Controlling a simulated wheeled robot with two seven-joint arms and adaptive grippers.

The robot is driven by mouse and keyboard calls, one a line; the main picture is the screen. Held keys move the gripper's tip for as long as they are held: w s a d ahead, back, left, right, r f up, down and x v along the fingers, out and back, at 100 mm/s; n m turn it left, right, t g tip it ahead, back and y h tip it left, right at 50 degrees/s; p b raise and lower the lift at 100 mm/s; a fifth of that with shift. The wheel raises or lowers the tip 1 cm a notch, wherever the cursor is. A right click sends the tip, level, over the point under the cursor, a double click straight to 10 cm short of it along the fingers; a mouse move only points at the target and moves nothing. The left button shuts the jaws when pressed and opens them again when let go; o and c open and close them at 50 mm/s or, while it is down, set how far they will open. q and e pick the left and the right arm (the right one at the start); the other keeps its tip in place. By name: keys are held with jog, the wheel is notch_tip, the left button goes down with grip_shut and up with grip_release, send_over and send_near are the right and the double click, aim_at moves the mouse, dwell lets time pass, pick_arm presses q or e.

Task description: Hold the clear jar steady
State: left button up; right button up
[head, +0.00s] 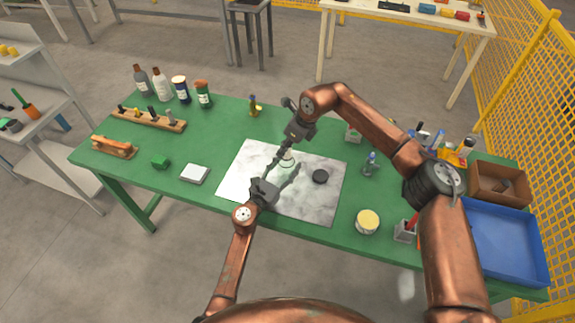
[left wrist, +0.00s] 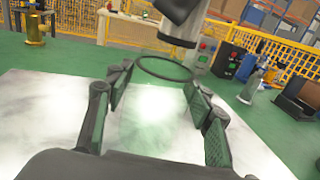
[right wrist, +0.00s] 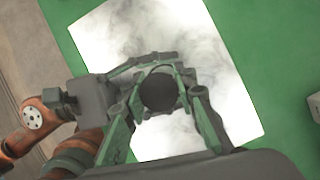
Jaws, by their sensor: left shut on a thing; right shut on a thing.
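The clear jar (head: 287,163) stands on the pale marbled mat, hard to make out in the head view. My left gripper (head: 281,178) has its fingers on both sides of it. In the left wrist view the jar (left wrist: 150,105) shows as a faint clear body under a dark ring rim, between the left fingers (left wrist: 160,100). My right gripper (head: 282,156) reaches down from above the jar. In the right wrist view its fingers (right wrist: 165,92) close around a dark round thing (right wrist: 158,90); I cannot tell what it is. A black disc (head: 320,176) lies on the mat right of the jar.
The mat (head: 240,180) lies on a green table (head: 215,143). Bottles (head: 162,85) and a wooden rack (head: 148,119) stand at the left. A yellow-topped tin (head: 367,221), a grey holder (head: 405,232) and a blue tray (head: 505,245) are at the right.

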jog(key=shift+f, duration=0.1)
jog(key=o, duration=1.1)
jog(key=v, duration=1.2)
jog(key=shift+a, duration=0.1)
pick_arm(q)
jog(key=o, duration=1.3)
